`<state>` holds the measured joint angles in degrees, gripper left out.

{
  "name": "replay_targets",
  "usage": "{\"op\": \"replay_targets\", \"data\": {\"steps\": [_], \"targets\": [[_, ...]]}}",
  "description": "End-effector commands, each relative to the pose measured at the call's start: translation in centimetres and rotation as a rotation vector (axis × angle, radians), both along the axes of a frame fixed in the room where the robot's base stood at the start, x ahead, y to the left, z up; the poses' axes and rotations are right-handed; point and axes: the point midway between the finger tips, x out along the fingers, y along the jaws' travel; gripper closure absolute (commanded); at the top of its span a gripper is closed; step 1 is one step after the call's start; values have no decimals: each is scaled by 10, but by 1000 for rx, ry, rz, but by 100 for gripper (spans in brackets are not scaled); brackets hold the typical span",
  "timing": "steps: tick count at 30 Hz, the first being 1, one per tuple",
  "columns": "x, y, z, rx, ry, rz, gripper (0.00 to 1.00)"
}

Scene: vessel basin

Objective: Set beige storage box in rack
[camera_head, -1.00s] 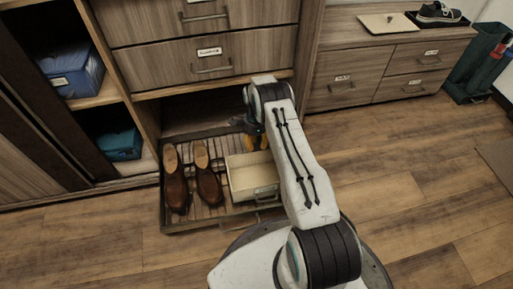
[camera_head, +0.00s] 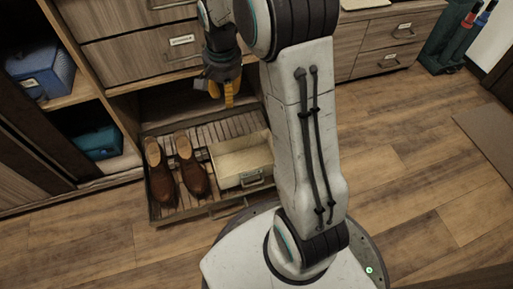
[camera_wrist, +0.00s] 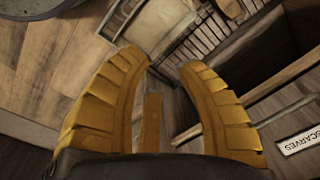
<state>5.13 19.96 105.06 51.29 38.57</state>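The beige storage box (camera_head: 242,158) is an open, empty-looking box with a metal handle on its front. It sits in the right part of the low pulled-out slatted rack (camera_head: 163,214), beside a pair of brown shoes (camera_head: 176,172). My gripper (camera_head: 228,98) is raised above and behind the box, pointing down, apart from it. In the wrist view, the yellow fingers of my gripper (camera_wrist: 163,68) are spread with nothing between them. The box (camera_wrist: 160,24) shows beyond the fingertips there, with the rack slats (camera_wrist: 205,40) beside it.
Closed wooden drawers (camera_head: 165,48) stand above the rack, close to my gripper. A blue box (camera_head: 42,75) and a teal item (camera_head: 97,141) sit on shelves at left. A low cabinet (camera_head: 385,45) stands at right. The wooden floor (camera_head: 420,160) at right is clear.

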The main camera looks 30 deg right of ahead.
Motion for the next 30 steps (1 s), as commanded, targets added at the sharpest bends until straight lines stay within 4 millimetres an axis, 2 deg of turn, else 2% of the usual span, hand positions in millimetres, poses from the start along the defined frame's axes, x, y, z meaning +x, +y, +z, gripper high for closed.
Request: {"op": "replay_targets", "data": {"steps": [1, 6, 10, 15, 21, 30], "targets": [[-18, 5, 15, -6, -16, 61, 69], [-79, 18, 45, -26, -52, 279, 69], [-125, 26, 56, -45, -76, 435, 69], [-173, 32, 58, -67, -100, 601, 69], [-206, 35, 54, -87, -116, 719, 69], [-218, 36, 51, -94, -122, 766, 69]]}}
